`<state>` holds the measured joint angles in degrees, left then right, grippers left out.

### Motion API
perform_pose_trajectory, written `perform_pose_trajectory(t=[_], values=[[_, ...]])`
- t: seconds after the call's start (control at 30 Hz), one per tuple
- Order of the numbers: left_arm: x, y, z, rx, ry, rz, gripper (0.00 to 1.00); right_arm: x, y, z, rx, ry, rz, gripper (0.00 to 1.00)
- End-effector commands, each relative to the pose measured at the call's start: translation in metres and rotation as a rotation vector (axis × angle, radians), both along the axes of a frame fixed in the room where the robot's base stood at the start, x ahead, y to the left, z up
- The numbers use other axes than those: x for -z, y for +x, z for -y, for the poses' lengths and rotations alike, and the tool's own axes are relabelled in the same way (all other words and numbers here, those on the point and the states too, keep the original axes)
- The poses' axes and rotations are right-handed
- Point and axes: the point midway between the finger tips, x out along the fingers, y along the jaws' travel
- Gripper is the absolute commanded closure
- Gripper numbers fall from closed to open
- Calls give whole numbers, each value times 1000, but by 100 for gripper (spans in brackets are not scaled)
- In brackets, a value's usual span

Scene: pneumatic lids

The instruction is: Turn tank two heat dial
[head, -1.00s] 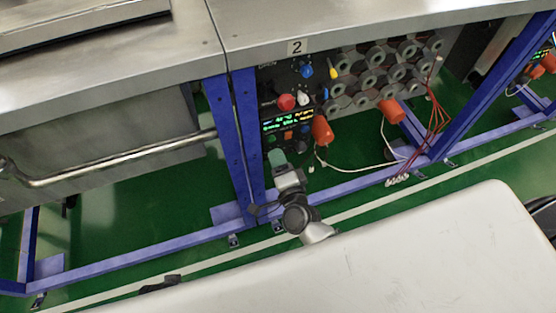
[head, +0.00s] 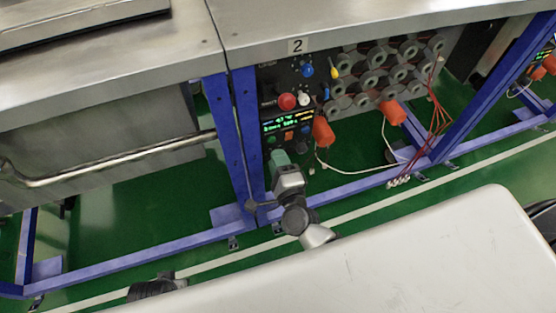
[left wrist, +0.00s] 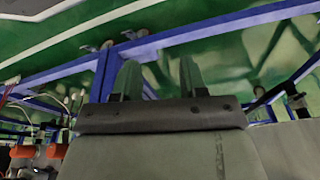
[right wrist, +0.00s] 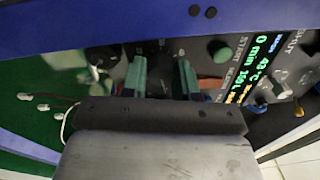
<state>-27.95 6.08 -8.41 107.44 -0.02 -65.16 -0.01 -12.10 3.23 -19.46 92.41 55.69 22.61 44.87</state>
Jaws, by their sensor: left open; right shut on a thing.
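The control panel (head: 266,95) of tank two sits under the "2" label (head: 297,46). It carries a lit display (head: 288,122), a red button (head: 287,101), a white knob (head: 304,97) and a blue knob (head: 307,70). My right gripper (head: 279,157) is at the panel's lower left. In the right wrist view its green fingers (right wrist: 161,78) are closed on a dial at the panel, mostly hidden between them. My left gripper (left wrist: 157,78) is open and empty.
Blue frame posts (head: 242,125) and a low blue rail (head: 110,257) border the right gripper. Orange plugs (head: 322,130) and loose cables hang right of the panel. Green floor is open at left.

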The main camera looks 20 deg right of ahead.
Motion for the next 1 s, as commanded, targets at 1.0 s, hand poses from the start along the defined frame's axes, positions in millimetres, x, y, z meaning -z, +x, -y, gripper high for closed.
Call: perform_pose_trajectory(t=[1.0], values=[[10,-5,-1,0,2,-11,57,5,-86,2,-1,-3,-5,60]])
